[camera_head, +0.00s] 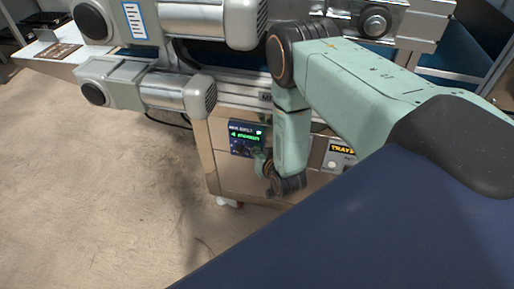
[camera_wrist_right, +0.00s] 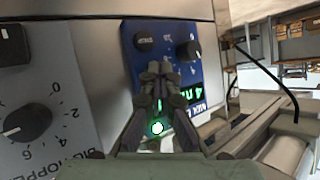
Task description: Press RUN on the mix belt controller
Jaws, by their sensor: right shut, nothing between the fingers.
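The mix belt controller (camera_head: 238,130) is a small dark blue panel with green lit text, on the front of a beige cabinet. In the right wrist view the blue panel (camera_wrist_right: 172,38) appears turned round, with black knobs, a green display and a bright green round light (camera_wrist_right: 158,127). My right gripper (camera_head: 259,158) is at the panel's lower right in the head view. In the wrist view its fingers (camera_wrist_right: 158,72) are shut and empty, in front of the panel between the knobs. They hide part of its face; I cannot tell whether they touch it. My left gripper is out of view.
A grey panel with a dial (camera_wrist_right: 27,122) sits beside the blue one in the wrist view. A tray panel (camera_head: 340,155) is right of my forearm. Grey motors (camera_head: 165,92) jut out above the cabinet (camera_head: 222,180). The floor at left is clear.

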